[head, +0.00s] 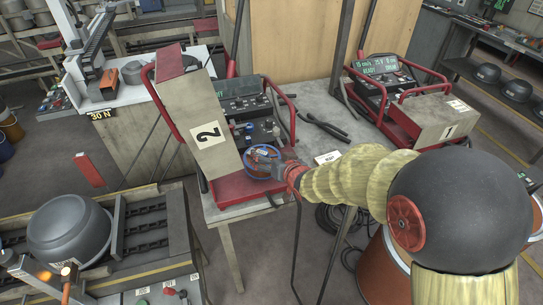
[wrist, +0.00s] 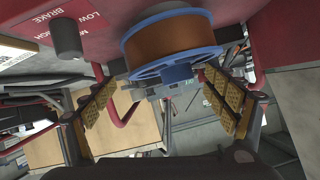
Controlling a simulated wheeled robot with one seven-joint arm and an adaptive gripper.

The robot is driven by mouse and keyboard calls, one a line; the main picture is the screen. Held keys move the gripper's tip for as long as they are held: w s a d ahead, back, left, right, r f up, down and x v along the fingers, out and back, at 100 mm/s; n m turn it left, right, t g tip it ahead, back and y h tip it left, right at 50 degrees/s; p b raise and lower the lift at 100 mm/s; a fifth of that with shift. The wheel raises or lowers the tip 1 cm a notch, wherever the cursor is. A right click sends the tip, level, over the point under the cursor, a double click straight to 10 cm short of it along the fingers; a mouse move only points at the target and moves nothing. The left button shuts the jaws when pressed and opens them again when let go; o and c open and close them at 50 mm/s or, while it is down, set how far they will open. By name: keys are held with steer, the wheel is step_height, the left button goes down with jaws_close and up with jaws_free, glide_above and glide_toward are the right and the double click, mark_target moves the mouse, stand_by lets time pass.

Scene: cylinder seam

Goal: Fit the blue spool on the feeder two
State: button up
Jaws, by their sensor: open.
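The blue spool (head: 262,160), wound with copper-coloured wire, is at feeder two, beside its red base. In the wrist view the blue spool (wrist: 172,58) lies against or close to the red panel, just beyond my fingertips; its seating on a spindle is hidden. My gripper (head: 280,170) is at the spool's right side in the head view. In the wrist view my gripper (wrist: 157,82) is open, its two padded fingers apart, with the spool's near flange and hub between and beyond the tips. Feeder two (head: 232,125) has its cover (head: 192,125), marked 2, standing up.
A grey knob (wrist: 67,38) by the BRAKE label projects from the red panel near the spool. Feeder one (head: 432,115) stands right on the same table, its cover down. A dark cable tool (head: 325,127) and a white card (head: 328,158) lie between them.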

steer(key=shift+s+d+r, duration=0.1)
steer(key=shift+s, duration=0.15)
steer(key=v, duration=1.1)
steer(key=shift+s+r, duration=0.15)
steer(key=shift+r, duration=0.05)
